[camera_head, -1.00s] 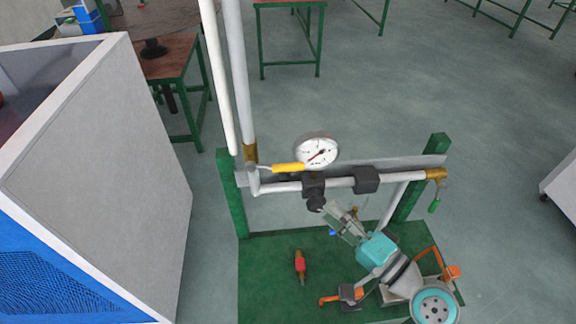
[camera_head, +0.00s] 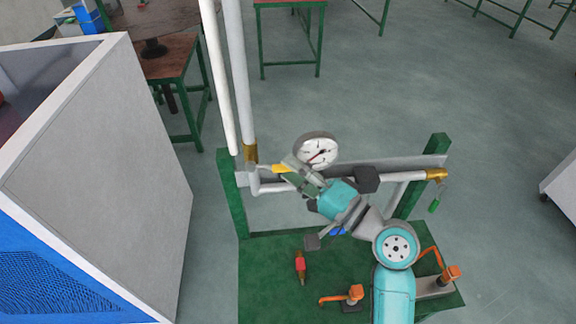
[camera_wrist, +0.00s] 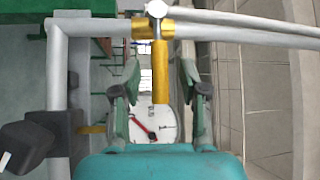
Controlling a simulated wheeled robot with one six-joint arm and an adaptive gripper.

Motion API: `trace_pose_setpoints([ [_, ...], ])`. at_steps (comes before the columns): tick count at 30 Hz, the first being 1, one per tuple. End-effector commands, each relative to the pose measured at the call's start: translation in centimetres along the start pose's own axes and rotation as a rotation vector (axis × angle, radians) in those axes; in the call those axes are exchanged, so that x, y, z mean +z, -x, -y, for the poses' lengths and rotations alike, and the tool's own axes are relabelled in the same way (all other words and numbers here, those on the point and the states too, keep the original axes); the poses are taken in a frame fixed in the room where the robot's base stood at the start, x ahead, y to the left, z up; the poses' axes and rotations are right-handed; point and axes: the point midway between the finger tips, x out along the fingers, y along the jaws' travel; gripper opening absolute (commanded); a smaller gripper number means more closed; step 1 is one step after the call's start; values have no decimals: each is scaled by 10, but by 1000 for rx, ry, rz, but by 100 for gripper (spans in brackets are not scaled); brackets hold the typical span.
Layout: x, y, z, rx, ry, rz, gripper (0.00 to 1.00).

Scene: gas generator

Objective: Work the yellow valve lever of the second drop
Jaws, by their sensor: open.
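The yellow valve lever (camera_head: 279,168) lies along the horizontal pipe, left of the round gauge, in the head view. The end nearer the gauge is hidden by my gripper (camera_head: 291,170). In the wrist view the lever (camera_wrist: 160,72) hangs down from the brass valve (camera_wrist: 150,27) at the top. My open gripper (camera_wrist: 160,82) has one finger on each side of the lever, with a gap to each. The jaws hold nothing. I cannot tell how far the lever reaches in depth between the fingers.
The gauge (camera_head: 319,151) stands just behind my gripper, above the pipe (camera_head: 402,177). A grey cabinet (camera_head: 105,180) stands left.

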Motion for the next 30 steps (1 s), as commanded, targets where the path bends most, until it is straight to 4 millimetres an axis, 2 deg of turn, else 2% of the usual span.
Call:
trace_pose_setpoints([
  [6, 0, -15, 0, 0, 0, 0, 43],
  [15, 0, -17, 0, 1, 0, 0, 43],
  [20, 0, -17, 0, 1, 0, 0, 3],
  [21, 0, -17, 0, 1, 0, 0, 0],
  [30, -1, -17, 0, 3, 3, 0, 0],
])
